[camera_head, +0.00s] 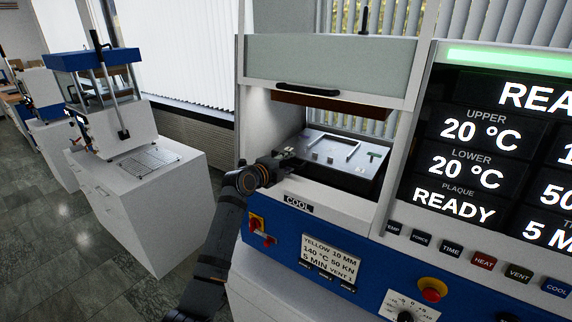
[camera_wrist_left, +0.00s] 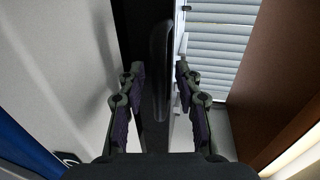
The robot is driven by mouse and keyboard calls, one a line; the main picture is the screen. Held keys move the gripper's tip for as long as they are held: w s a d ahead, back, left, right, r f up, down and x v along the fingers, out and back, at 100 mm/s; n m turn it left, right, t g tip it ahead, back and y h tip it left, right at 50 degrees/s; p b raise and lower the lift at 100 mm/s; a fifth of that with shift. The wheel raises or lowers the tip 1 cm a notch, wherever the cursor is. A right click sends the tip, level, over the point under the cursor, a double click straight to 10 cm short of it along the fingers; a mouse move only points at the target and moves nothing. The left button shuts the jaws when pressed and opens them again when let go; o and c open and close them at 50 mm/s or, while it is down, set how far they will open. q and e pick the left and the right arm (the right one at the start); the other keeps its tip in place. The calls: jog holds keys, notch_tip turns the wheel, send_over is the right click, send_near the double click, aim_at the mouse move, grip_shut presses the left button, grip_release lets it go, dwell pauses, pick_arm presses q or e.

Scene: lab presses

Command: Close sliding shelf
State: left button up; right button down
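The sliding shelf (camera_head: 372,185) is a dark-edged, grey-topped tray in the open chamber of the blue and white press. A pale frame and a green T-shaped mark lie on its top. My left gripper (camera_head: 287,158) is at the left end of the shelf's front. In the left wrist view, its two fingers (camera_wrist_left: 159,72) are apart, on either side of a dark bar (camera_wrist_left: 160,45) that looks like the shelf's front handle. I cannot tell whether either finger touches it. My right gripper is in neither view.
The chamber's raised door (camera_head: 330,62) with its black handle hangs above the shelf. A display panel (camera_head: 500,150) stands at the right. A red knob (camera_head: 432,290) sticks out below. Another press on a white cabinet (camera_head: 140,190) stands at the left, with floor between.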

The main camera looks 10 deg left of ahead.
pick_arm(q)
jog(key=v, duration=1.2)
